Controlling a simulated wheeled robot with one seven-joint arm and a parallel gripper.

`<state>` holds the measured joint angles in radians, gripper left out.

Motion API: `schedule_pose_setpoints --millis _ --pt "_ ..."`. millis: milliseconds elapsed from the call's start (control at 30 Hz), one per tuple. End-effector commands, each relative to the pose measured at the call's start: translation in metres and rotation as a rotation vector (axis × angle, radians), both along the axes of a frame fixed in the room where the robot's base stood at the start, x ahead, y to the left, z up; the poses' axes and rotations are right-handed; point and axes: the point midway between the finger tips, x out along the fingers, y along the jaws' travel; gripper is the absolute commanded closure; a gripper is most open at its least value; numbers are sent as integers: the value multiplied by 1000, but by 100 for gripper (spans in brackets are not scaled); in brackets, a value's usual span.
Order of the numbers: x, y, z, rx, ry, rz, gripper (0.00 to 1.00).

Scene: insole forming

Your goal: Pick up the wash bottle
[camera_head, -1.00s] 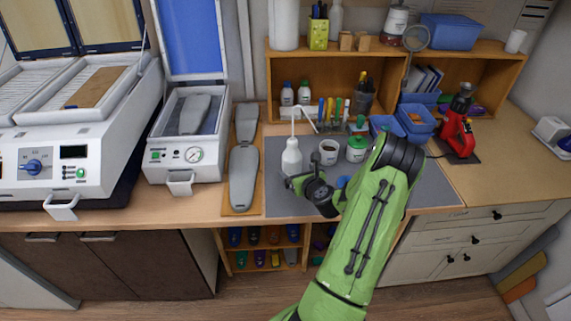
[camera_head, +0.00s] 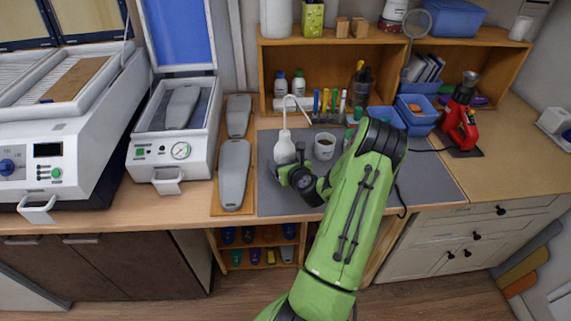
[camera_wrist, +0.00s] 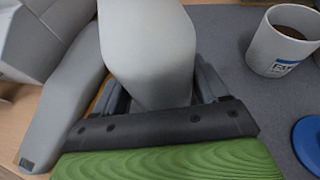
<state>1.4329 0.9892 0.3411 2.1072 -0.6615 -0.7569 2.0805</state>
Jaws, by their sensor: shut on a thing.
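The white wash bottle (camera_head: 285,148) with a thin bent spout stands upright over the left part of the grey mat (camera_head: 428,181). My gripper (camera_head: 283,172) is at its lower body, with the jaws shut on it. In the wrist view the bottle (camera_wrist: 150,55) fills the space between the two fingers of my gripper (camera_wrist: 160,92). The bottle's base is largely hidden by the gripper, so I cannot tell whether it touches the mat.
A mug (camera_head: 325,147) with dark contents stands just right of the bottle; it also shows in the wrist view (camera_wrist: 283,45). Grey insole forms (camera_head: 232,185) lie on a wooden board to the left. A wooden shelf (camera_head: 335,45) stands behind. A red tool (camera_head: 461,122) stands at right.

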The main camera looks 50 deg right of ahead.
Motion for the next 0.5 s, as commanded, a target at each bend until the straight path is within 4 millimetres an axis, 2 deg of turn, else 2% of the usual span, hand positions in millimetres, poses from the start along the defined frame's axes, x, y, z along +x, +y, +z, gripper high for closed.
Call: schedule_pose_setpoints --millis 33,100,133,167,367,500 --pt "-1 1 -4 5 9 2 68" --pt "-2 1 -4 5 10 3 78" --pt "-1 1 -3 4 7 2 80" --pt "-1 1 -3 5 8 2 87" --pt "-1 2 -2 4 10 3 88" --pt "-1 1 12 2 11 4 88"
